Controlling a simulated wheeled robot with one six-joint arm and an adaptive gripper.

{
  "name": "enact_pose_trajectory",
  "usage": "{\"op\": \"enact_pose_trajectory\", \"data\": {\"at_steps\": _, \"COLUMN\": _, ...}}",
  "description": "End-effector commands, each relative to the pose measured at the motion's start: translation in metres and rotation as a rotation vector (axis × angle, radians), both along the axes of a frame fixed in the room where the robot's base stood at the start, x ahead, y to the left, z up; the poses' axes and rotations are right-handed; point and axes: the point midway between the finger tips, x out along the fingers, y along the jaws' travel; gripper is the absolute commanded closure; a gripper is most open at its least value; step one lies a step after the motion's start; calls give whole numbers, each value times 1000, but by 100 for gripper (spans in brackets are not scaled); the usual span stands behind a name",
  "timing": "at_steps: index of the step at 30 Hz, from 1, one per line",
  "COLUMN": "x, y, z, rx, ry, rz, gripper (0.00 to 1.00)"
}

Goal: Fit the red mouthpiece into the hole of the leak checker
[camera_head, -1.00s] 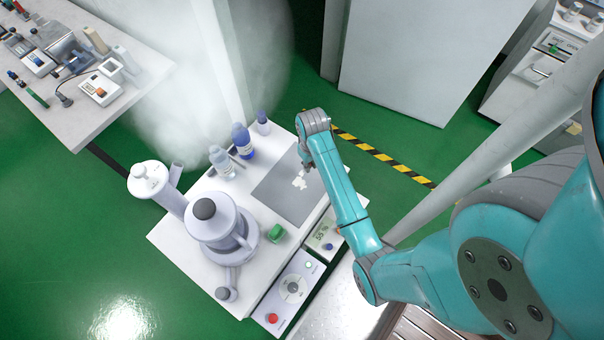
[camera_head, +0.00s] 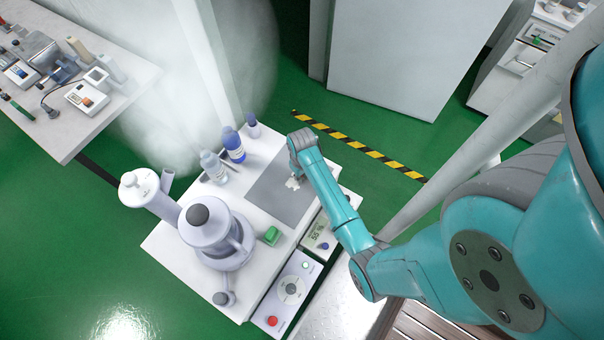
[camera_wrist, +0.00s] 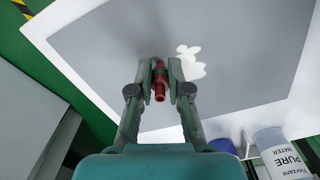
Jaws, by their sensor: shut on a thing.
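The red mouthpiece (camera_wrist: 160,85) is a small red tube in the wrist view, standing out between the fingertips. My gripper (camera_wrist: 160,75) is shut on it, above the grey mat (camera_wrist: 110,45). I cannot tell the gap beneath. In the head view, my arm hides most of the gripper and the mouthpiece, over the right part of the mat. I cannot tell which device is the leak checker: several small testers, one a white tester with a screen (camera_head: 86,97), lie on the table at top left. No hole is clear.
A white bench (camera_head: 170,245) carries the grey mat, a white pattern (camera_wrist: 190,62), bottles (camera_head: 233,146) (camera_wrist: 280,155), a white apparatus (camera_head: 208,225) and a green block (camera_head: 271,236). Panels with a display (camera_head: 316,232) and a red button (camera_head: 272,321) line its right side. Green floor separates the tables.

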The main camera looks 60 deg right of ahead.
Motion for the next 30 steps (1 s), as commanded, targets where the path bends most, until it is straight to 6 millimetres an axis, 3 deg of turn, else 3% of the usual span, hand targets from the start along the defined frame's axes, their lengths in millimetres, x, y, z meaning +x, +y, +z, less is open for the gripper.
{"op": "enact_pose_trajectory", "data": {"at_steps": 2, "x": 0, "y": 0, "z": -2, "rx": 0, "ry": 1, "rz": 0, "gripper": 94}}
{"op": "enact_pose_trajectory", "data": {"at_steps": 3, "x": 0, "y": 0, "z": -3, "rx": 0, "ry": 0, "rz": 0, "gripper": 81}}
{"op": "enact_pose_trajectory", "data": {"at_steps": 6, "x": 0, "y": 0, "z": -2, "rx": 0, "ry": 0, "rz": 0, "gripper": 58}}
{"op": "enact_pose_trajectory", "data": {"at_steps": 19, "x": 0, "y": 0, "z": 8, "rx": 0, "ry": -1, "rz": 0, "gripper": 58}}
{"op": "enact_pose_trajectory", "data": {"at_steps": 30, "x": 1, "y": 0, "z": 76, "rx": -2, "ry": -3, "rz": 0, "gripper": 58}}
